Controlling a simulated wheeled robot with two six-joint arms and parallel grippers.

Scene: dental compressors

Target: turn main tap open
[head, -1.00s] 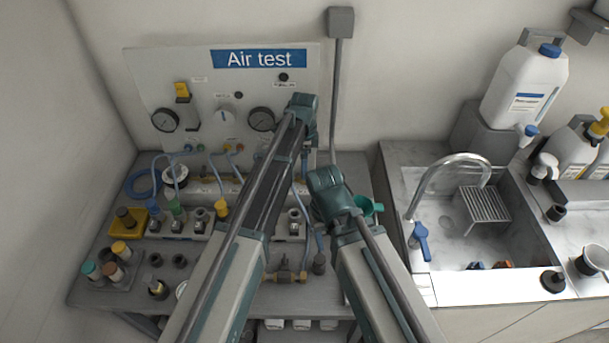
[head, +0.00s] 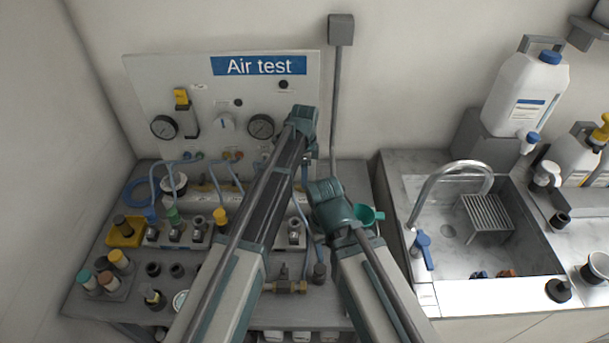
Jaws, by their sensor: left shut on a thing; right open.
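The upright "Air test" panel (head: 229,80) stands at the back of the bench. A yellow lever handle (head: 181,97) points up on its left side. A brass valve fitting (head: 288,287) with a grey stem lies low on the bench front, partly beside my arms. I cannot tell from the picture which of these is the main tap. My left arm reaches up the middle to in front of the panel, and my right arm ends lower, to its right. Neither gripper's fingers show; my own arm links hide them and whatever they touch.
Two gauges (head: 164,127) and a white knob (head: 224,122) sit on the panel. Blue hoses, a manifold and several small fittings crowd the bench. A green funnel (head: 367,216) is close right of my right arm. A sink (head: 505,255) with a curved faucet is at right.

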